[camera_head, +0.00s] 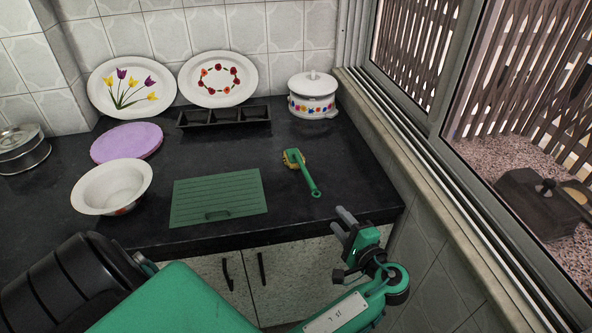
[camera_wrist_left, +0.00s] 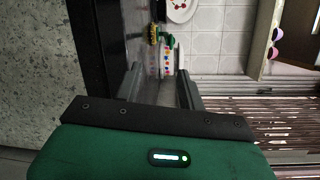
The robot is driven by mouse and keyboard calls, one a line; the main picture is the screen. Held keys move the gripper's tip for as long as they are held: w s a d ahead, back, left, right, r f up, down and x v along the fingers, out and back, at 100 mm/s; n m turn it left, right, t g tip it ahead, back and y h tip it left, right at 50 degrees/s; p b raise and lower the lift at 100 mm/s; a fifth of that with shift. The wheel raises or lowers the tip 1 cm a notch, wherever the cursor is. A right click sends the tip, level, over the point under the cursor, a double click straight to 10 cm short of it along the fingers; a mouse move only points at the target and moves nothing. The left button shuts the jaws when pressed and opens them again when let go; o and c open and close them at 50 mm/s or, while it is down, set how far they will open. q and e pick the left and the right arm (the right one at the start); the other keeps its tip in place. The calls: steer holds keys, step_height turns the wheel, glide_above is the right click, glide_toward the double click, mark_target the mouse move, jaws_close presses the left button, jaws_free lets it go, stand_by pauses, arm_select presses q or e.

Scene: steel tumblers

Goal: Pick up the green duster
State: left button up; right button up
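The green duster (camera_head: 303,173) lies on the dark counter, right of the green ridged board. Its yellow-and-green head points away and its green handle points toward the front edge. My left gripper (camera_head: 341,221) is in front of the counter's front edge, a little right of and nearer than the handle end, and apart from it. In the left wrist view its two fingers (camera_wrist_left: 159,85) stand apart with nothing held between them. The duster's yellow head (camera_wrist_left: 153,34) shows beyond the fingers there. My right gripper is in neither view.
A green ridged board (camera_head: 217,198) lies left of the duster, with a white bowl (camera_head: 112,187) and purple round board (camera_head: 127,142) further left. A lidded white pot (camera_head: 313,95) and dark tray (camera_head: 224,116) stand behind. The window ledge (camera_head: 440,180) borders the right.

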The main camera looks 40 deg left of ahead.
mark_target(312, 185)
arm_select(q)
steer(key=w+a, duration=0.1)
steer(key=a, duration=0.1)
steer(key=a+r, duration=0.1)
steer(key=a, duration=0.2)
steer(key=w+a+p, duration=0.1)
steer(key=a, duration=0.1)
steer(key=shift+w+a+r, duration=0.15)
steer(key=shift+w, duration=0.15)
steer(key=x, duration=0.3)
steer(key=p+x, duration=0.1)
steer(key=x, duration=0.1)
steer(key=shift+w+a+p, duration=0.15)
steer(key=shift+a+p, duration=0.15)
steer(key=shift+a, duration=0.2)
steer(key=c, duration=0.8)
jaws_close()
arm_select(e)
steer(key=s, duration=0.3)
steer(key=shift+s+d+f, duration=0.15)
